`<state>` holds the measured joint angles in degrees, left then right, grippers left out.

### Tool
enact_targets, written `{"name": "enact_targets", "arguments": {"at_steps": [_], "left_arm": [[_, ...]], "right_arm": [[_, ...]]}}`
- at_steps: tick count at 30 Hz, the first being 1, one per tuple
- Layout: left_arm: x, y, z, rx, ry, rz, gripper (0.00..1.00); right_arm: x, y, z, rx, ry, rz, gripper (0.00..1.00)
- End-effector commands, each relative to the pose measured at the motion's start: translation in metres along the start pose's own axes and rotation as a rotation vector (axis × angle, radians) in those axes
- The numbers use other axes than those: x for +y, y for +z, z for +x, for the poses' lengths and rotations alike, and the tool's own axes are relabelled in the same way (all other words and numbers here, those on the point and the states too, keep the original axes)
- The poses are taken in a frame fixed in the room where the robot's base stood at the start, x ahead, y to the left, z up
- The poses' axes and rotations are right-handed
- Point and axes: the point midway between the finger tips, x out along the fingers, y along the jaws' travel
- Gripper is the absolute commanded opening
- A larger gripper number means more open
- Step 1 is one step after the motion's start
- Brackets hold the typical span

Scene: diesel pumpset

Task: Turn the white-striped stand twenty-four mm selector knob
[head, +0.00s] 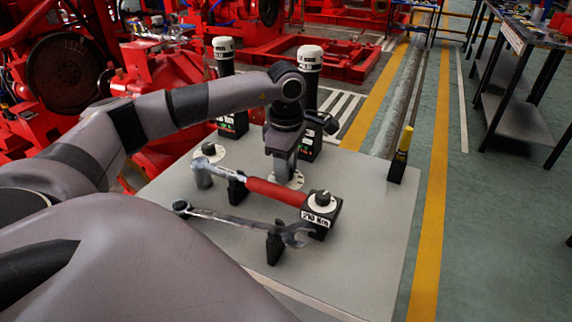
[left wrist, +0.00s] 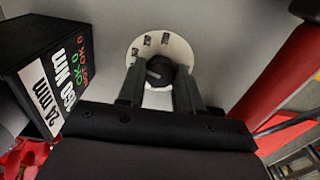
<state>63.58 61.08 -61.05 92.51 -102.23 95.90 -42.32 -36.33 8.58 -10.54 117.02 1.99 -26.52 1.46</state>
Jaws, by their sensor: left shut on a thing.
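A dark selector knob (left wrist: 159,71) sits on a round white dial (left wrist: 181,51) with small dark marks, flat on the grey table. My left gripper (left wrist: 160,80) points down with its fingers on either side of the knob, shut on it. In the head view the gripper (head: 284,178) hides the knob, and only part of the dial (head: 294,181) shows. The stand beside it, a dark column with a white top (head: 309,62), shows in the left wrist view as a black box (left wrist: 50,75) reading 24 mm. My right gripper is not in view.
A red-handled torque wrench (head: 275,191) lies in front of the gripper, ending near a black block with a dial (head: 322,204). An open-ended wrench (head: 245,221) lies nearer. A second stand (head: 224,58) and dial (head: 209,152) are left. A yellow-topped marker (head: 404,142) stands right.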

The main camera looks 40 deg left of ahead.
Motion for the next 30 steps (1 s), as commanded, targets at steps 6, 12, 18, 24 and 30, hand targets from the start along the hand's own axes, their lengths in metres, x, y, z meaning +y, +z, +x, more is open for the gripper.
{"name": "enact_targets", "arguments": {"at_steps": [6, 12, 18, 24, 30], "left_arm": [[0.0006, 0.0, -0.001, -0.001, 0.002, 0.039, 0.04], [0.0006, 0.0001, -0.001, -0.001, 0.003, 0.044, 0.04], [0.0006, 0.0001, -0.0011, -0.001, 0.003, 0.043, 0.38], [0.0004, 0.0001, -0.0007, -0.001, 0.002, 0.043, 0.6], [0.0004, 0.0002, -0.0031, -0.001, 0.002, 0.043, 0.6]], "right_arm": [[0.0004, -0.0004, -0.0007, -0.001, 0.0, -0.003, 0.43], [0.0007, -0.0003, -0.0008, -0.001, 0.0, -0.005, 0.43], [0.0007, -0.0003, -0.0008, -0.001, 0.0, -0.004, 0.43], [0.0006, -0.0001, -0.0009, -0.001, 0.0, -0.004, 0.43], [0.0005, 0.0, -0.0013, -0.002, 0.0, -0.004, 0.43]]}}
